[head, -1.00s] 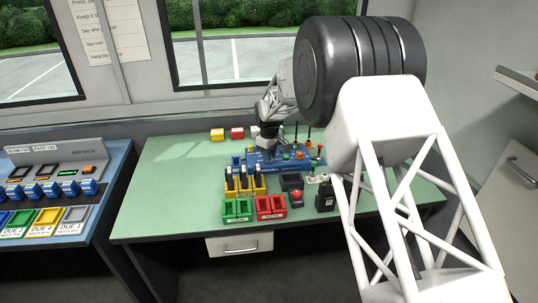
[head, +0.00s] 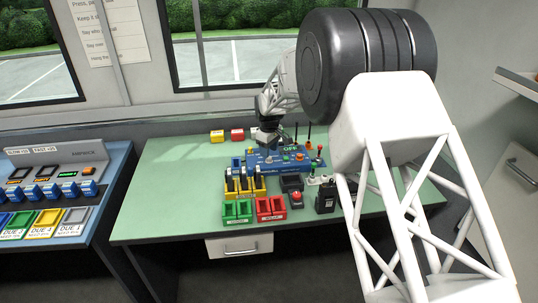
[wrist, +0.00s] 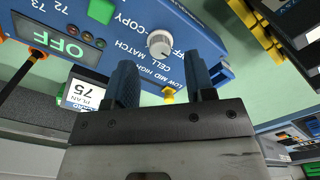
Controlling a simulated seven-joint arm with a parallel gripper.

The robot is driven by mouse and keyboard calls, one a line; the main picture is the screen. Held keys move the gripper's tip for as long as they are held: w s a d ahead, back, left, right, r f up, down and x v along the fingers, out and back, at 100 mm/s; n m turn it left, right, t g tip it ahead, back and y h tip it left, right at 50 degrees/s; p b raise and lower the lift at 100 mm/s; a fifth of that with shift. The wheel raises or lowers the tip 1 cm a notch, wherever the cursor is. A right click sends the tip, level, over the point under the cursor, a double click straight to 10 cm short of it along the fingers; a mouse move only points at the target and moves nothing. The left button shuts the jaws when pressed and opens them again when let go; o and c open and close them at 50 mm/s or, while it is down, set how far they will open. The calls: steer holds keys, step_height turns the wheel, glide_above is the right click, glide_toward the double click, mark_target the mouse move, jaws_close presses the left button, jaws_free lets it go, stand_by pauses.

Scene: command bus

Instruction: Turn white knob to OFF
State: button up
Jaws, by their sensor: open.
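The white knob (wrist: 160,43) sits on the face of a blue control panel (wrist: 195,25), near the words CELL MATCH and LOW MID HIGH. My gripper (wrist: 162,62) is open, with its two dark fingers apart and the knob showing between and just beyond their tips. I cannot tell whether a finger touches it. A green OFF readout (wrist: 55,37) is on the same panel.
Yellow-framed switches (head: 245,185), green trays (head: 237,210), red trays (head: 271,208) and a black radio (head: 326,197) stand in front. The green table (head: 170,195) is clear at left.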

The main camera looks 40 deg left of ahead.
steer(key=shift+r, duration=2.35)
